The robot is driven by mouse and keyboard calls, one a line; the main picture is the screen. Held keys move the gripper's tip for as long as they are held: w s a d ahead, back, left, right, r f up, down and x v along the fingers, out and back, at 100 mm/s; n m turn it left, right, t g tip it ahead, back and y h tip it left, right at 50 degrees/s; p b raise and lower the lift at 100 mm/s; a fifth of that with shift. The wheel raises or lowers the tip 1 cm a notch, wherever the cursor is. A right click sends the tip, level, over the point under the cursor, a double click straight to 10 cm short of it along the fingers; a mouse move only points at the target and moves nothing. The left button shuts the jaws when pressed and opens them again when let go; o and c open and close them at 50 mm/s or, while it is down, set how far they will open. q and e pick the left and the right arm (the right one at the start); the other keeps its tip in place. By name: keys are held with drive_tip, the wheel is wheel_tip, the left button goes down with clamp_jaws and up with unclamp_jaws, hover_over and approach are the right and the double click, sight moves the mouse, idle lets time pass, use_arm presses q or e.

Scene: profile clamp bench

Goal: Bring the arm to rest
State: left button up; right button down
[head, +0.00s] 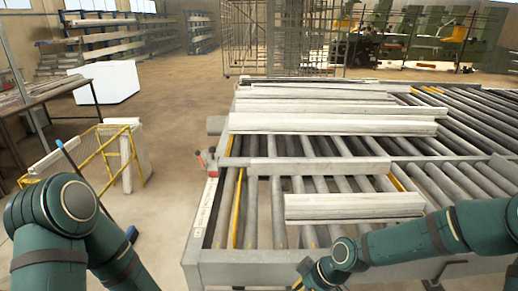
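My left arm (72,215) is folded at the lower left, and its gripper is out of view below the picture. My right arm (420,240) reaches in from the right over the front of the roller bench (232,264). Its wrist end is near the bottom edge, and the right gripper's fingers cannot be made out. A short pale profile (354,207) lies across the rollers just beyond the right arm. A clamp (207,161) with a red part stands at the bench's left edge.
Several long profiles (330,124) lie across the bench's far part. A yellow-framed rack (131,150) stands on the floor to the left. A white block (105,82) and a dark table (50,92) are farther left. Open floor lies between rack and bench.

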drive_tip(key=s+d+f+m+h, duration=0.2)
drive_tip(key=s+f+m, duration=1.35)
drive_tip(key=f, duration=0.25)
use_arm(q)
wheel_tip(320, 180, down, 11)
drive_tip(key=b, duration=1)
drive_tip(key=shift+s, duration=0.15)
use_arm(e)
drive_tip(key=w+a+f+n+t, duration=0.1)
drive_tip(key=w+a+f, duration=0.1)
drive_tip(key=w+f, duration=0.3)
drive_tip(key=shift+w+n, duration=0.35)
drive_tip(key=shift+w, duration=0.25)
